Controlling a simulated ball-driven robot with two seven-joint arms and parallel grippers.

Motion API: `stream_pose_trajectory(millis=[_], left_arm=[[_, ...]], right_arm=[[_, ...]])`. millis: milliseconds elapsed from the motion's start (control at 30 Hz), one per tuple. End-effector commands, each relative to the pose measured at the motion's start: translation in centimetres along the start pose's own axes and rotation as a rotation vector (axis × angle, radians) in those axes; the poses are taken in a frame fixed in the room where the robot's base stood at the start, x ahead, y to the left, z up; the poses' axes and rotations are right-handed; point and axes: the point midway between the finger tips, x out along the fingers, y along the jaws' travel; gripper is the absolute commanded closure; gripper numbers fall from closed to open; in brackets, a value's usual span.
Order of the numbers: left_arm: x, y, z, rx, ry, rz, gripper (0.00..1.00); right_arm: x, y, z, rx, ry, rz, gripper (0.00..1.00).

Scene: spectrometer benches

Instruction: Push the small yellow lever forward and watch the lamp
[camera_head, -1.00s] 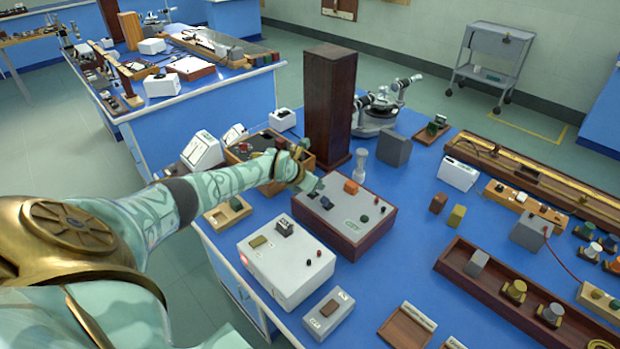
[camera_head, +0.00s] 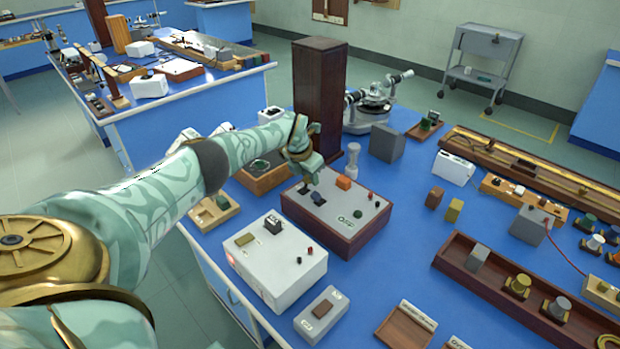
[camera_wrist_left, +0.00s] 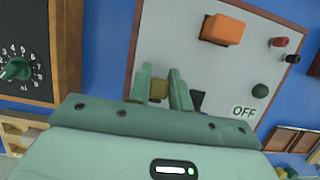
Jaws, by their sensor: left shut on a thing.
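A grey-topped wooden box (camera_head: 335,217) stands on the blue bench. My left gripper (camera_head: 312,178) is over its far left part. In the left wrist view my left gripper (camera_wrist_left: 164,88) is shut on the small yellow lever (camera_wrist_left: 159,90), of which only a dull yellow piece shows between the fingers. A dark piece (camera_wrist_left: 198,101) sits beside the right finger. A dark green dome (camera_wrist_left: 260,90), perhaps the lamp, is by a label reading OFF and shows no glow; it also shows in the head view (camera_head: 357,214). My right gripper is not in view.
An orange block (camera_head: 343,183) and red and black posts stand on the box. A tall dark wooden column (camera_head: 319,95) rises just behind. A white instrument box (camera_head: 275,262) is in front, and a small dial box (camera_wrist_left: 25,50) is at left.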

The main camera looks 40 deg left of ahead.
Motion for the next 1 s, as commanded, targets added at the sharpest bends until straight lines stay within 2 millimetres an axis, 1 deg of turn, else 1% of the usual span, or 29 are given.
stream_pose_trajectory(millis=[233, 267, 300, 333, 567, 667, 767, 867, 1000], left_arm=[[0.1, 0.0, -0.1, 0.0, 0.003, 0.001, 1.0], [0.1, 0.0, -0.1, 0.0, 0.003, 0.001, 0.72], [0.1, 0.0, -0.1, 0.0, 0.003, 0.001, 0.61], [0.1, 0.0, -0.1, 0.0, 0.002, 0.001, 0.58], [0.0, 0.0, -0.1, 0.0, 0.001, 0.0, 0.58], [-0.5, 0.1, 0.0, 0.001, -0.001, 0.001, 0.58], [-2.1, 0.1, 0.1, 0.001, -0.002, 0.001, 0.58], [-4.6, 0.1, 0.2, 0.002, -0.004, 0.002, 0.58], [-8.5, 0.1, 0.2, 0.002, -0.004, 0.002, 0.58]], right_arm=[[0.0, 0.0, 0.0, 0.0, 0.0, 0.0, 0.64], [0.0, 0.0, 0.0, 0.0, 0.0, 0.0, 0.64], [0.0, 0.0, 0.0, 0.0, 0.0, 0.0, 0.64], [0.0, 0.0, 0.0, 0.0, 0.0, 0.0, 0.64], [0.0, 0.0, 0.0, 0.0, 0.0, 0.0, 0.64], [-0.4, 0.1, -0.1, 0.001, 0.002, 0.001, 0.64], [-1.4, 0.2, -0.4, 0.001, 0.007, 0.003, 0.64], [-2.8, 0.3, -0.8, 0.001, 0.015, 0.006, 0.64], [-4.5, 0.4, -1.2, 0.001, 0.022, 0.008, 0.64]])
